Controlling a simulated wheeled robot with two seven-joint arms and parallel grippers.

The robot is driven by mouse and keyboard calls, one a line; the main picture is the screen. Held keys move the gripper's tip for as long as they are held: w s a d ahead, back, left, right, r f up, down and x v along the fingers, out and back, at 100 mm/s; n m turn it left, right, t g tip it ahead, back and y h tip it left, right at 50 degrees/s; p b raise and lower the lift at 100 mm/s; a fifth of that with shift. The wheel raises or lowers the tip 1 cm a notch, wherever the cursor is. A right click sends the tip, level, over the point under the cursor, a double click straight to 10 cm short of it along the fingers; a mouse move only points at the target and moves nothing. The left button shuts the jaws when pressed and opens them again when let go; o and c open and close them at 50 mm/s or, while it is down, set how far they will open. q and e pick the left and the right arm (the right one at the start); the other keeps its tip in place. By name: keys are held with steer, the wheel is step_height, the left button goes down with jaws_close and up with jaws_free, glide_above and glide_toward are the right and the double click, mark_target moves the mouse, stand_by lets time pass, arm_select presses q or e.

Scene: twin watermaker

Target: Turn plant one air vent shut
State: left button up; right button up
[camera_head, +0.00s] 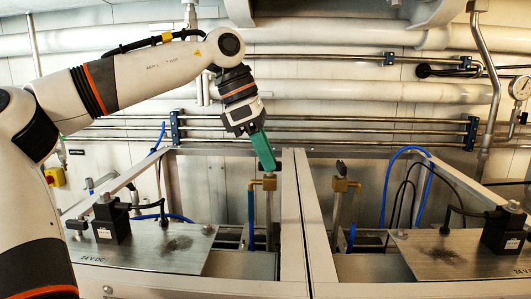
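My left arm comes in from the left, and its gripper (264,152) points down with green fingers over the left brass vent valve (268,184). The fingertips are at the top of this valve and hide its handle. The fingers are seen side-on, so I cannot tell whether they touch or grip the handle. A matching brass valve (345,185) with a small dark handle (341,168) stands to the right, clear of the gripper. I cannot read a label that says which plant is which. My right gripper is not in view.
Two metal frames meet at a central post (292,215). Metal plates with black units stand at left (112,220) and right (505,230). Blue hoses (392,172) and steel pipes (340,131) run behind. A pressure gauge (519,88) is at the right.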

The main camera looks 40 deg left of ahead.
arm_select(q)
steer(key=c, duration=0.3)
jaws_close()
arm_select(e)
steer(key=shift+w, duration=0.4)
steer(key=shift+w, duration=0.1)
arm_select(q)
steer(key=shift+m, duration=0.4)
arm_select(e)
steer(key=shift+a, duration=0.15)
arm_select(q)
steer(key=shift+w+m+g, duration=0.1)
steer(key=shift+m+g, duration=0.4)
steer(key=shift+m, duration=0.5)
steer(key=m+g, duration=0.1)
steer(key=m, duration=0.3)
steer(key=shift+w+r+m+g+h, duration=0.1)
steer(key=shift+w+m+g+h, duration=0.1)
steer(key=shift+m+g+h, duration=0.15)
steer(key=m+g, duration=0.2)
steer(key=m, duration=0.3)
steer(key=shift+w, duration=0.15)
steer(key=m, duration=0.2)
steer(key=m+g+y, duration=0.1)
steer(key=m, duration=0.2)
steer(key=shift+w+r+g, duration=0.1)
steer(key=shift+r+g, duration=0.05)
steer(key=shift+g, duration=0.1)
steer(key=shift+m+y, duration=0.25)
steer(key=shift+m, duration=0.1)
